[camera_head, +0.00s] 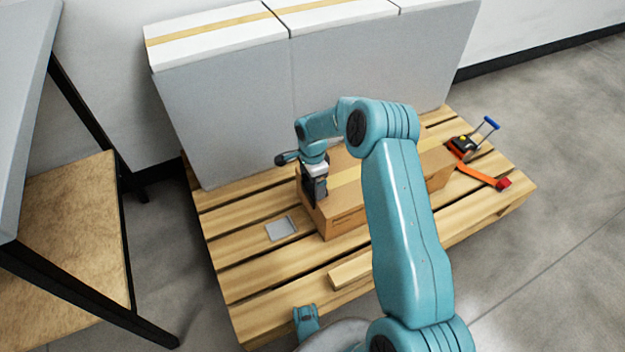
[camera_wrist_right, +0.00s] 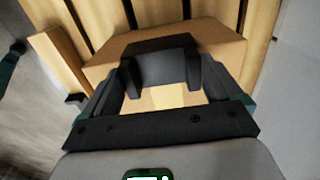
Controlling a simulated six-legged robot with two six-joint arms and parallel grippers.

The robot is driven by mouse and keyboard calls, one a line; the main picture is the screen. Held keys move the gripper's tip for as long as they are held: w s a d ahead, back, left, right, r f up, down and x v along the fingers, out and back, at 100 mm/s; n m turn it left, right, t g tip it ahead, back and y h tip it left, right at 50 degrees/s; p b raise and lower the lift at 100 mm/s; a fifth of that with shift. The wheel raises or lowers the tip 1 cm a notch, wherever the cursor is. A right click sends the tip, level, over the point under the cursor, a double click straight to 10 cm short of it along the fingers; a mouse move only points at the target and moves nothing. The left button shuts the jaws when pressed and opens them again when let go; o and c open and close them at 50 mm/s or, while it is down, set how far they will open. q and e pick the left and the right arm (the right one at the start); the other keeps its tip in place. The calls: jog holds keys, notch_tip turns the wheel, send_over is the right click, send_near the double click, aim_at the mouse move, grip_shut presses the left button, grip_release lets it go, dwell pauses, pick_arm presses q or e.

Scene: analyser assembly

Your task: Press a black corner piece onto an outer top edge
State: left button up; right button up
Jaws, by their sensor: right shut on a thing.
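A brown cardboard box (camera_head: 345,217) with a pale tape strip stands on the wooden pallet (camera_head: 255,270). My right gripper (camera_head: 314,192) is at the box's left end, at its top edge. In the right wrist view my right gripper (camera_wrist_right: 160,88) is shut on a black corner piece (camera_wrist_right: 158,47). The piece lies against an edge of the box (camera_wrist_right: 105,68); whether it is fully seated I cannot tell. In the head view the piece is hard to tell from the dark fingers. My left gripper is not in view.
Tall grey panels (camera_head: 225,125) with white tops stand behind the box. A small grey plate (camera_head: 281,229) lies on the pallet to the left. A strap tool (camera_head: 463,146) with an orange strap (camera_head: 483,177) lies at the right. A dark-framed table (camera_head: 70,230) stands at far left.

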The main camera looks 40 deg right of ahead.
jog(key=shift+f+b, duration=0.35)
jog(key=shift+f, duration=0.05)
dwell(0.5)
jog(key=o, duration=0.7)
jog(key=shift+r, duration=0.15)
jog(key=shift+r+p, duration=2.15)
jog(key=shift+r, duration=1.25)
